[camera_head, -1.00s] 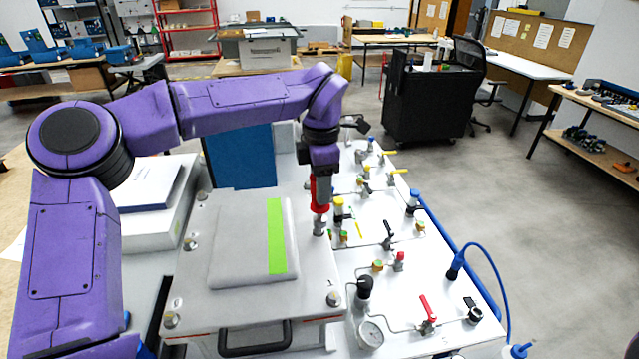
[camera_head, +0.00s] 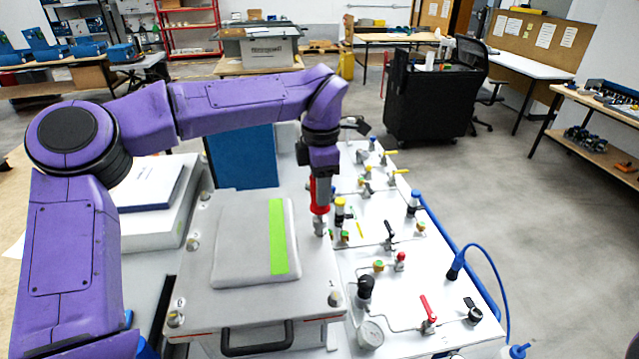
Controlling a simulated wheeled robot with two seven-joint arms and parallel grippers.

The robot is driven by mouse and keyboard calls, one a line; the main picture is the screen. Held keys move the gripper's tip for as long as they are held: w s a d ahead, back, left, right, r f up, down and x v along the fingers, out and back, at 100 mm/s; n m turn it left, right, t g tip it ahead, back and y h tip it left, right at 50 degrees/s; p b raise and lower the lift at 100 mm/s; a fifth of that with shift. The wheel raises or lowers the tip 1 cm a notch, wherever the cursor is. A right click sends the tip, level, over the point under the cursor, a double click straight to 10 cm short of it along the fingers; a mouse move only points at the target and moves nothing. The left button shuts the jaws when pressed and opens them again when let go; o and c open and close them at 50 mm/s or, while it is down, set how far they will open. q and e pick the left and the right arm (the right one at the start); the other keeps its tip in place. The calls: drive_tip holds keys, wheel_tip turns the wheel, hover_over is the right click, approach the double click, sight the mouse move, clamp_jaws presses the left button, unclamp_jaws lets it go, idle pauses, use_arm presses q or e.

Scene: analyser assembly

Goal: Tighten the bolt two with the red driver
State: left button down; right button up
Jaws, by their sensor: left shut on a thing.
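My left gripper (camera_head: 321,176) is shut on the red driver (camera_head: 320,195), which it holds upright with the tip pointing down. The tip meets a bolt (camera_head: 319,227) at the right edge of the grey plate (camera_head: 200,290); whether it is fully seated is too small to tell. Other silver bolts stand along the plate's edges, at the front right (camera_head: 335,298), the front left (camera_head: 176,319) and the left side (camera_head: 193,243). A raised grey cover (camera_head: 240,240) with a green stripe sits on the plate. My right gripper is not in view.
A white panel (camera_head: 400,265) with valves, a gauge (camera_head: 371,333) and coloured handles lies right of the plate. A black handle (camera_head: 257,341) is on the plate's front. A blue hose (camera_head: 490,262) loops at the right. A white box (camera_head: 160,225) stands at the left.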

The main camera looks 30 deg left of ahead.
use_arm(q)
drive_tip(key=shift+f+b, duration=0.55)
drive_tip(key=shift+f, duration=0.45)
idle(0.8)
